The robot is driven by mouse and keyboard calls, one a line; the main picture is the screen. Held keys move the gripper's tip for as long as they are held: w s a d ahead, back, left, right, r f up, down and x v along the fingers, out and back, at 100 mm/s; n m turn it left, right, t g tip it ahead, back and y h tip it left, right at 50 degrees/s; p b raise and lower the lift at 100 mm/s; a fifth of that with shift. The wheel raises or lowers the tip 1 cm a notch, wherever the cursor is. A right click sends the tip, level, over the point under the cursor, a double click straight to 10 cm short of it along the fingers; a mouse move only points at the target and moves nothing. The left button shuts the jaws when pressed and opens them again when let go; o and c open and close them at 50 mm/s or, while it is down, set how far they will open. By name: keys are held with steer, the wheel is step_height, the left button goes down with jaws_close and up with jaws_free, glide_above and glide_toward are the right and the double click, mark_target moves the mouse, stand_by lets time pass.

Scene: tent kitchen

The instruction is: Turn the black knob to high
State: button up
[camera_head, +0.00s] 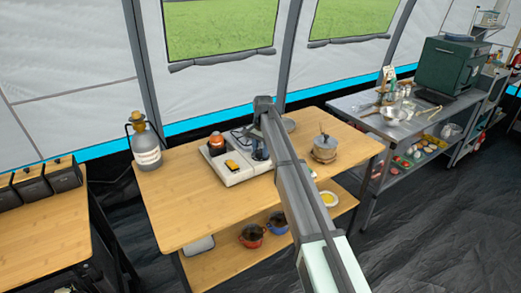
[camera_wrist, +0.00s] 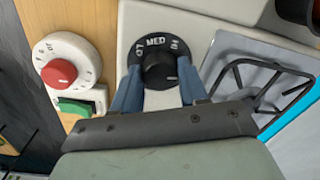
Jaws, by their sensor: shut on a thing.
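The black knob (camera_wrist: 158,71) sits on a dark round dial on the pale front of the stove in the wrist view. The dial reads MED at the top, with shorter marks to the left and right that are hard to read. A small light mark shows on the knob's lower right. My gripper (camera_wrist: 160,66) has its two blue fingers on either side of the knob and is shut on it. In the head view the stove (camera_head: 237,176) stands on the wooden table, and my arm hides the knob.
In the wrist view, a red knob (camera_wrist: 58,72) on a white dial and a green switch (camera_wrist: 76,106) are to the left. A burner grate (camera_wrist: 265,85) is to the right.

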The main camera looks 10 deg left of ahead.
steer(key=n, duration=0.5)
steer(key=shift+w, duration=0.1)
steer(key=n, duration=0.6)
steer(key=shift+n+g, duration=0.3)
stand_by(0.3)
steer(key=o, duration=1)
steer(key=shift+o, duration=0.2)
steer(key=shift+r, duration=0.1)
step_height(320, 180, up, 14)
steer(key=shift+w+d, duration=0.25)
steer(key=shift+d, duration=0.1)
